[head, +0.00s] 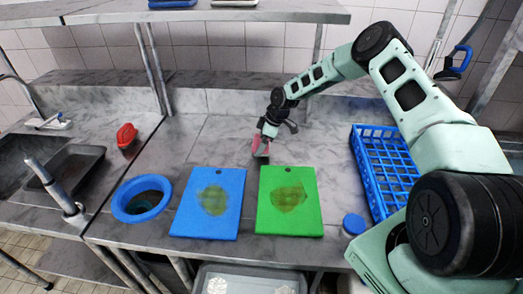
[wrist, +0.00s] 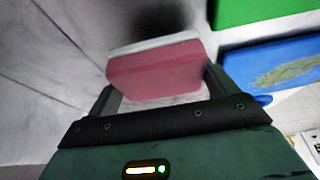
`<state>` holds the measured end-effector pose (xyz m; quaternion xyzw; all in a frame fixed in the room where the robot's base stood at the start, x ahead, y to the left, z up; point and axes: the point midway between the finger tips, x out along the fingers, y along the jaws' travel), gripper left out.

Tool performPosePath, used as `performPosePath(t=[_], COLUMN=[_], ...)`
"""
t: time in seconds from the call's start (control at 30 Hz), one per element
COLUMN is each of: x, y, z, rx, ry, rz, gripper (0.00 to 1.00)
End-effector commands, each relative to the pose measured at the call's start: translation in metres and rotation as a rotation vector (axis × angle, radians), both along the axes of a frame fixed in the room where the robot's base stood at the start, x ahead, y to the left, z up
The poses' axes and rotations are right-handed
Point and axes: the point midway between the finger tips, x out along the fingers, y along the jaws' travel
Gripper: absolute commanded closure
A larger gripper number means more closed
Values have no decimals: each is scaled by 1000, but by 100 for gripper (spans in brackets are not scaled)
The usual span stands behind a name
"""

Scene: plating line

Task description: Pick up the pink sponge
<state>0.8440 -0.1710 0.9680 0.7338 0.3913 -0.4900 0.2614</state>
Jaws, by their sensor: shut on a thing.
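The pink sponge (wrist: 155,72) is a pink block with a pale layer along one edge. In the wrist view it sits between the two fingers of my gripper (wrist: 160,88), which are shut on it. In the head view the sponge (head: 257,142) shows as a small pink patch at my gripper (head: 261,148), just behind the green cutting board. A dark shadow lies beside the sponge in the wrist view. I cannot tell whether the sponge touches the counter or is held slightly above it.
A green board (head: 291,226) and a blue board (head: 187,228) lie in front. A blue ring (head: 119,207) surrounds an opening at left. A blue crate (head: 362,158) stands at right, with a blue round lid (head: 353,223) near it. A shelf (head: 200,14) spans above.

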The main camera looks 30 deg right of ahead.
Motion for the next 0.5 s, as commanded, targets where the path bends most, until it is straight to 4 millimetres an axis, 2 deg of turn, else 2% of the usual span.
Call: performPosePath(t=[0.27,0.5], x=[-34,-71], y=[-52,-106], z=[-2,-2], rx=[0,-1], ry=[0,1], rz=[-5,-6], gripper=[39,39])
